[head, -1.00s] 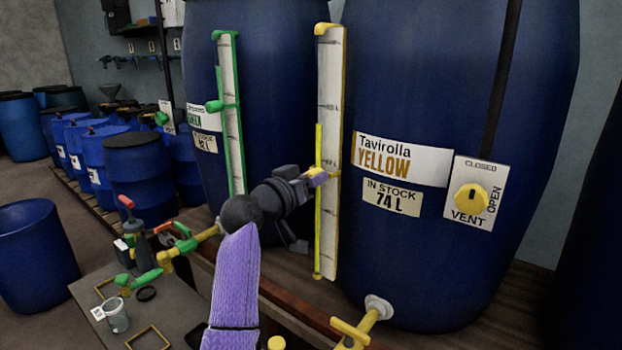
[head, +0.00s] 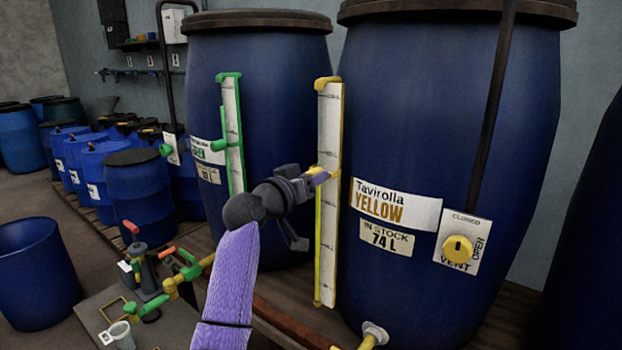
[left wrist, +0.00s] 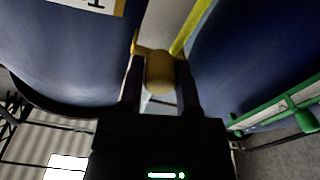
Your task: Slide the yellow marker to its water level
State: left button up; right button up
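The yellow gauge (head: 329,130) stands upright in front of the blue vat labelled Tavirolla YELLOW (head: 480,140). A thin yellow level strip (head: 317,260) runs up its left side; its top is close to my gripper and hard to make out. My left gripper (head: 318,178) is at the yellow marker (head: 336,175), which it partly hides. In the left wrist view the marker's rounded yellow knob (left wrist: 160,75) sits between the two dark fingers, which appear closed on it. My right gripper is not in view.
A second vat (head: 285,90) with a green gauge (head: 232,130) stands to the left. A yellow vent knob (head: 457,249) is on the right of the yellow vat. A low table with small tools stands at lower left, beside an open blue barrel (head: 38,280).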

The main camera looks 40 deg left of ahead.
pick_arm(q)
jog(key=o, duration=0.4)
jog(key=shift+c, duration=0.2)
jog(key=s+d, duration=0.1)
jog(key=s, duration=0.9)
jog(key=shift+p, duration=0.45)
